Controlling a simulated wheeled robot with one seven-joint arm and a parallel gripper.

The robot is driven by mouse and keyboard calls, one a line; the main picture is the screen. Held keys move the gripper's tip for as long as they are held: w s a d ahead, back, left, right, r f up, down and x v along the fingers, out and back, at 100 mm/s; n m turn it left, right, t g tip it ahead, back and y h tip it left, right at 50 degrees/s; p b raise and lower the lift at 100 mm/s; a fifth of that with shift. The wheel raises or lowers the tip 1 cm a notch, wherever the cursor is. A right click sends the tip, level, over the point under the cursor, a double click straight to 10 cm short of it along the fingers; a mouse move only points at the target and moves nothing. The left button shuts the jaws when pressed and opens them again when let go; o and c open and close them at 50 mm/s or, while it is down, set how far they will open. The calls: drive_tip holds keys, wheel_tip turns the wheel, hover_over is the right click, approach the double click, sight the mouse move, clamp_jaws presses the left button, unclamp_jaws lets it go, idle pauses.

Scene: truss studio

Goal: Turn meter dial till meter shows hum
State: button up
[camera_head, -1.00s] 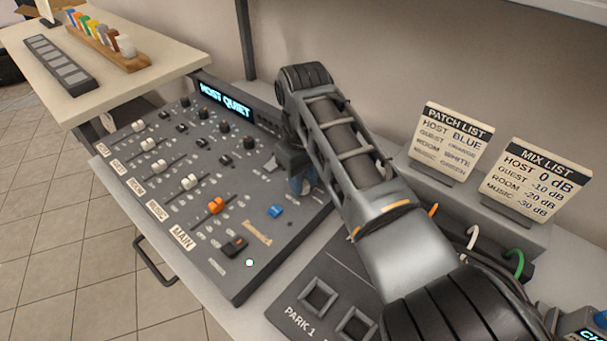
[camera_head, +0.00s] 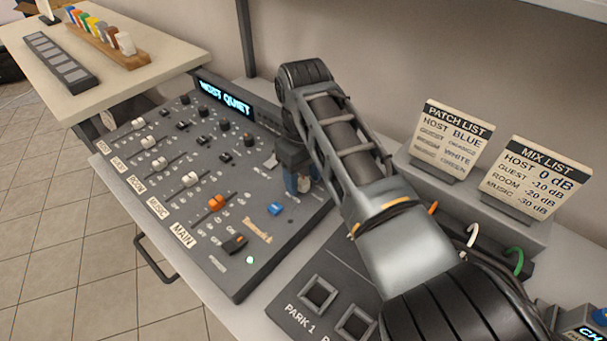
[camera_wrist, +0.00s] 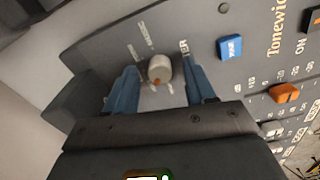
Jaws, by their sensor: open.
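The meter dial is a pale round knob (camera_wrist: 160,68) with an orange mark, on the mixer's dark panel. In the wrist view it sits between the two blue fingers of my open gripper (camera_wrist: 162,90), with a gap on each side. A label ending in "ER" is partly hidden by the right finger. In the head view my gripper (camera_head: 298,182) is over the right part of the mixer (camera_head: 283,228), and the dial is mostly hidden there. The mixer's display (camera_head: 225,97) reads "HOST QUIET".
The patch list card (camera_head: 452,140) and mix list card (camera_head: 540,180) stand at right.

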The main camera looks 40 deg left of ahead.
sight(303, 181)
wheel_tip(303, 181, up, 8)
drive_tip(key=shift+f+b, duration=0.1)
drive_tip(key=shift+b, duration=0.2)
idle(0.6)
